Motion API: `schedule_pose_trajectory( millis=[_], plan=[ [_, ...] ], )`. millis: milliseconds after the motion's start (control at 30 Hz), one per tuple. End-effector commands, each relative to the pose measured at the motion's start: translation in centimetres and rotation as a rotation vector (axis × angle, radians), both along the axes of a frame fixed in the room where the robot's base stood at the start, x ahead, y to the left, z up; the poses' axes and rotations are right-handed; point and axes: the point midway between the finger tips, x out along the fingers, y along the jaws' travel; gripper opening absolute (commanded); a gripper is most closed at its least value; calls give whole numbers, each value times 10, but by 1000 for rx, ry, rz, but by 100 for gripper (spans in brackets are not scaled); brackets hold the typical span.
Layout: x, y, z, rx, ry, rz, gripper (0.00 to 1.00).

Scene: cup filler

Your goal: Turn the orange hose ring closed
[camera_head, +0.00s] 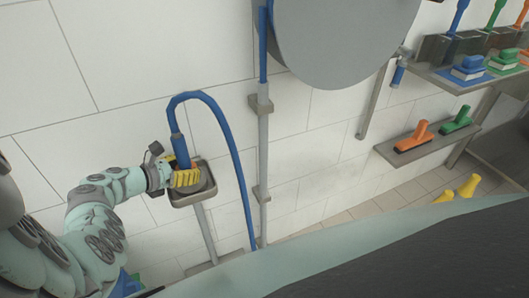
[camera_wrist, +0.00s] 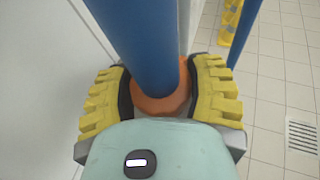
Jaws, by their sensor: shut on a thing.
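The orange hose ring (camera_wrist: 163,105) sits around the lower end of the thick blue hose (camera_wrist: 140,40) in the wrist view. My gripper (camera_wrist: 160,100) has its two yellow ridged fingers on either side of the ring, shut on it. The near side of the ring is partly hidden behind my gripper body. Whether the ring is turned open or closed cannot be told.
A grey tray on a post (camera_head: 205,192) stands right under my gripper. A vertical grey pipe (camera_head: 263,150) runs up the tiled wall to a large grey round tank (camera_head: 340,40). Shelves with brushes (camera_head: 413,137) are at the right. A floor drain (camera_wrist: 301,136) lies below.

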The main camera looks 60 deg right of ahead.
Motion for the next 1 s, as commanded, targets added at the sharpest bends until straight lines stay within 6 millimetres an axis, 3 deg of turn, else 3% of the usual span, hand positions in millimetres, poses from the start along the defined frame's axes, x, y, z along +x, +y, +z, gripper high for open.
schedule_pose_trajectory(
  millis=[733, 767, 1000],
  plan=[
    [0, 2, 2, -3, -3, -119, 20],
    [0, 1, 2, -3, -2, -118, 62],
    [-1, 1, 2, -4, -2, -119, 87]
  ],
)
